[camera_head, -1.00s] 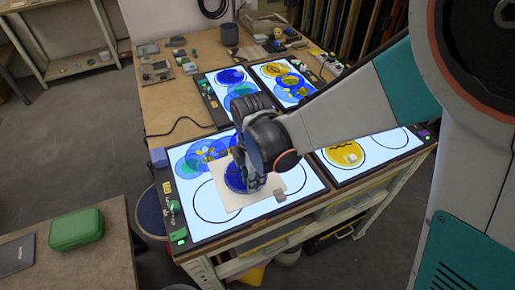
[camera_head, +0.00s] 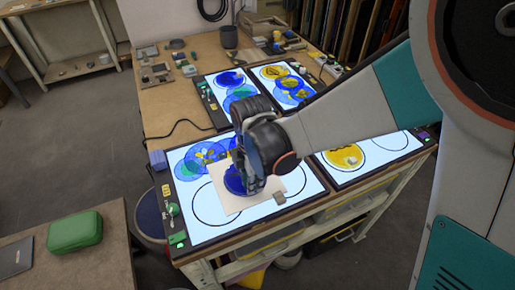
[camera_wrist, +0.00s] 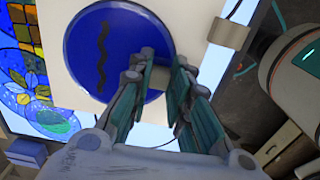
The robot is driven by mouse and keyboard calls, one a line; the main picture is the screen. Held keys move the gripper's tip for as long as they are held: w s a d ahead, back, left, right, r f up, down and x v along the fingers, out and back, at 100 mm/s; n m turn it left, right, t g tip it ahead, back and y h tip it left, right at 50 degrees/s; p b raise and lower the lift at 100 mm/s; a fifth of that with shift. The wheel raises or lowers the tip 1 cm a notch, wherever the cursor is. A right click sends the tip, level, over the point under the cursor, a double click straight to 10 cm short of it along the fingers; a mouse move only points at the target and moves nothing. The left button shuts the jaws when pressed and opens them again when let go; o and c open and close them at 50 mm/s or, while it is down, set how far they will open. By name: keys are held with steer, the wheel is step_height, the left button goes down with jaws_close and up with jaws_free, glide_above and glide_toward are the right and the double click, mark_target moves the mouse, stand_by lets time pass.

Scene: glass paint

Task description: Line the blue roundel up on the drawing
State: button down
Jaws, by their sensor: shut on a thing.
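The blue roundel (camera_head: 234,181) is a deep blue glass disc over a pale square sheet (camera_head: 237,208) on the front-left lit panel. In the wrist view the blue roundel (camera_wrist: 92,45) shows a dark wavy line. My gripper (camera_head: 252,186) is low over the sheet, shut on the roundel's rim. In the wrist view its fingers (camera_wrist: 163,68) stand at the disc's right edge. The drawing on the lit panel (camera_head: 190,232) has black circle outlines, partly covered by the sheet. My fingers hide part of the roundel, and its exact contact with the sheet cannot be told.
Overlapping blue and green glass pieces (camera_head: 190,164) lie at the panel's back left. A small grey block (camera_head: 280,197) sits on the sheet's right edge. The front-right panel (camera_head: 385,152) holds a yellow roundel (camera_head: 345,158). A green case (camera_head: 75,231) is on the left table.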

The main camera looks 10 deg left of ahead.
steer(key=shift+f, duration=0.1)
steer(key=c, duration=1.4)
jaws_free()
